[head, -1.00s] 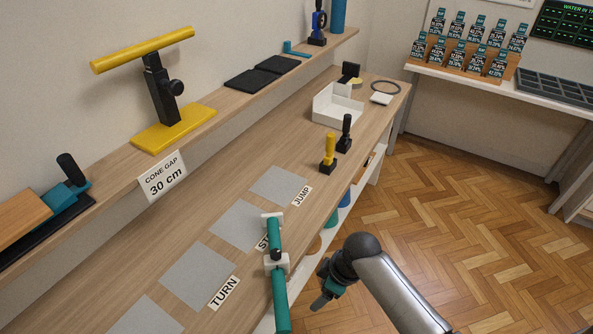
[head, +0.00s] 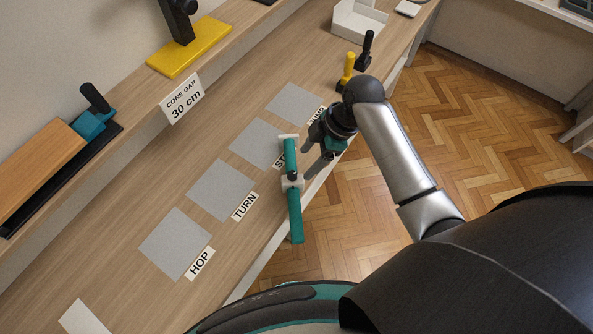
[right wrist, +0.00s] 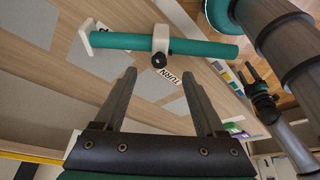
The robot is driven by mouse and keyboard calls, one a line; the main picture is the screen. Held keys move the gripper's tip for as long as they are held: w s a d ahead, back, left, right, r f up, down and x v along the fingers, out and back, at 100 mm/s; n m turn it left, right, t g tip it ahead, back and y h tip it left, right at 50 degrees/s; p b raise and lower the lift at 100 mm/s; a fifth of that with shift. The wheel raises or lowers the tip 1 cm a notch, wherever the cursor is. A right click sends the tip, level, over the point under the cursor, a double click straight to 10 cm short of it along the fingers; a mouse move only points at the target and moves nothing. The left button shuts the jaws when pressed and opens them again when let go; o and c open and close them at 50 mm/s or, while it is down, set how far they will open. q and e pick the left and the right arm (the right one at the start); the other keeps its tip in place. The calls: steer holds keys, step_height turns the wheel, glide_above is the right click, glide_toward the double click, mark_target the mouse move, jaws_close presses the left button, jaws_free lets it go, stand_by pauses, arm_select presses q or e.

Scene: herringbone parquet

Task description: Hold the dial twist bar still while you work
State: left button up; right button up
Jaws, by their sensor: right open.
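In the right wrist view the bar (right wrist: 205,48) crosses above the two open fingertips (right wrist: 159,75). Nothing is between the fingers, and a gap shows between them and the bar. A dark and teal part that looks like my left gripper (right wrist: 262,98) shows small at the right of the right wrist view; its jaws are unclear.
Grey squares lie on the bench by the labels TURN (head: 245,206) and HOP (head: 200,263). A yellow-handled tool (head: 347,72) and a black-handled tool (head: 366,50) stand beyond my right gripper. A shelf with a yellow base (head: 190,48) runs behind. Parquet floor is open at right.

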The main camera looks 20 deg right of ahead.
mark_target(296, 174)
steer(key=b+x, duration=0.1)
steer(key=x, duration=0.7)
steer(key=shift+w+a+f+b, duration=0.1)
steer(key=shift+a+f+b, duration=0.1)
steer(key=shift+f+b, duration=0.2)
steer(key=shift+c, duration=0.2)
jaws_close()
steer(key=c, duration=0.5)
jaws_free()
steer(key=shift+c, duration=0.2)
jaws_close()
stand_by(0.4)
